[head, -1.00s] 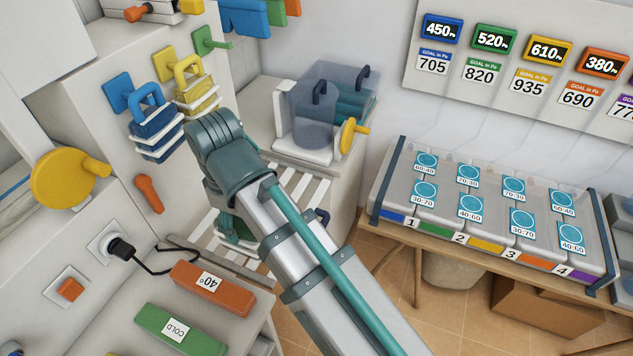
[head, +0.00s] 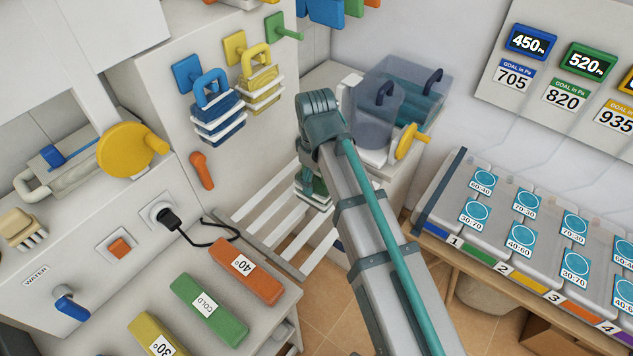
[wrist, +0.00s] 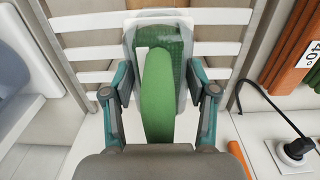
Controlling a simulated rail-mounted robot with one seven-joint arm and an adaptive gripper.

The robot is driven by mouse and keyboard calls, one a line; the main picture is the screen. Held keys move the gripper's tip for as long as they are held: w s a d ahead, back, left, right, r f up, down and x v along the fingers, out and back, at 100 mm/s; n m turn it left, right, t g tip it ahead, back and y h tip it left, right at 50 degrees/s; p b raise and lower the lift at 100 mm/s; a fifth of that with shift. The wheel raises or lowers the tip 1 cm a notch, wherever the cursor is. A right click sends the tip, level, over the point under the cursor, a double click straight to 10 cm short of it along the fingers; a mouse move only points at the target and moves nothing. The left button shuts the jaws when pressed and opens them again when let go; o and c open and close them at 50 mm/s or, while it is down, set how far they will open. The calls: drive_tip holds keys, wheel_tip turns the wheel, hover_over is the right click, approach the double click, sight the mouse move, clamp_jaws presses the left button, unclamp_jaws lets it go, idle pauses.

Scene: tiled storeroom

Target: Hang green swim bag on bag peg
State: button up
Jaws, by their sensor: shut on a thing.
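The green swim bag (wrist: 175,45) is a green mesh bag with a pale clear rim and a thick green strap handle (wrist: 157,95). My gripper (wrist: 158,94) is shut on this handle in the wrist view, and the bag is beyond the fingers. In the head view the bag (head: 318,192) shows in part below the end of my arm, over the white slats; my arm hides the rest and the fingers. The green bag peg (head: 285,29) on the cabinet wall is bare, up and left of my arm's end.
A blue bag (head: 218,120) hangs on a blue peg (head: 187,73) and a yellow bag (head: 262,88) on a yellow peg (head: 235,47), left of the green peg. A clear tank (head: 425,90) stands right of my arm. White slats (head: 262,212) lie below.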

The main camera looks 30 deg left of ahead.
sight(316, 178)
drive_tip(key=shift+w+a+f+p, duration=0.2)
drive_tip(key=shift+w+a+f, duration=0.15)
drive_tip(key=shift+w+f, duration=0.25)
drive_tip(key=shift+w+a+f+p, duration=0.15)
drive_tip(key=shift+w+a+f, duration=0.25)
drive_tip(key=shift+f, duration=0.35)
drive_tip(key=shift+w+f+p, duration=0.15)
drive_tip(key=shift+f+p, duration=0.25)
drive_tip(key=shift+f, duration=1.4)
drive_tip(key=shift+f, duration=0.1)
drive_tip(key=o, duration=1.3)
wheel_tip(316, 178, up, 12)
drive_tip(key=b, duration=0.2)
drive_tip(key=shift+b, duration=0.3)
